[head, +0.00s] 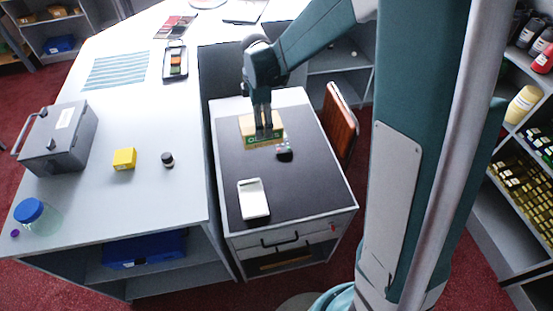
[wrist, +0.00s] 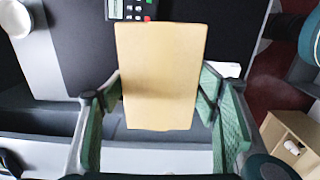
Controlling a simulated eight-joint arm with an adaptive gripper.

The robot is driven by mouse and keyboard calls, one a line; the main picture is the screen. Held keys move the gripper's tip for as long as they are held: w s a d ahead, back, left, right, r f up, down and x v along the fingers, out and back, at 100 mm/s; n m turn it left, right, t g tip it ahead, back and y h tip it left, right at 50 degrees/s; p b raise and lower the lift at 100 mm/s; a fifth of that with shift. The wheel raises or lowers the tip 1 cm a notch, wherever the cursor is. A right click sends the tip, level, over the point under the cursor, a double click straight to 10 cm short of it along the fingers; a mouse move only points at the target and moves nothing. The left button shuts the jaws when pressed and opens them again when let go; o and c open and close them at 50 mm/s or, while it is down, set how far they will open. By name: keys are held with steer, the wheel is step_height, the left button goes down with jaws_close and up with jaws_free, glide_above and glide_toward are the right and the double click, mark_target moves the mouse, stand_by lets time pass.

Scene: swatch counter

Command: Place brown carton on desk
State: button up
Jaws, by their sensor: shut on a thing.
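The brown carton (head: 246,126) is a tan box with a green-lettered side, over the far part of the dark-topped desk (head: 310,190). My gripper (head: 263,132) points down at it from above. In the wrist view the carton (wrist: 160,75) shows its plain tan face between the green finger pads of my gripper (wrist: 162,88), which is shut on it. I cannot tell whether its underside touches the desk top or is slightly above it.
A small card terminal (head: 284,153) lies just in front of the carton, and a white tray (head: 253,198) lies nearer. The desk's right front is clear. A brown chair (head: 340,125) stands at right. The left counter (head: 150,200) holds a yellow box (head: 124,158) and a dark jar (head: 168,160).

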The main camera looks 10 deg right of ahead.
steer(key=s+d+f+b, duration=0.1)
steer(key=s+d+f, duration=0.2)
steer(key=s+d, duration=0.3)
steer(key=s+d+f+b, duration=0.1)
steer(key=s+d+f, duration=0.2)
steer(key=s+d, duration=0.3)
steer(key=shift+s+d, duration=0.25)
steer(key=shift+s, duration=0.9)
steer(key=shift+f, duration=0.1)
steer(key=shift+f+b, duration=0.6)
steer(key=shift+f, duration=2.2)
steer(key=shift+f, duration=0.15)
steer(key=shift+f+b, duration=0.3)
steer(key=shift+f, duration=1.6)
steer(key=shift+f, duration=0.15)
steer(key=o, duration=1.1)
steer(key=shift+o, duration=0.2)
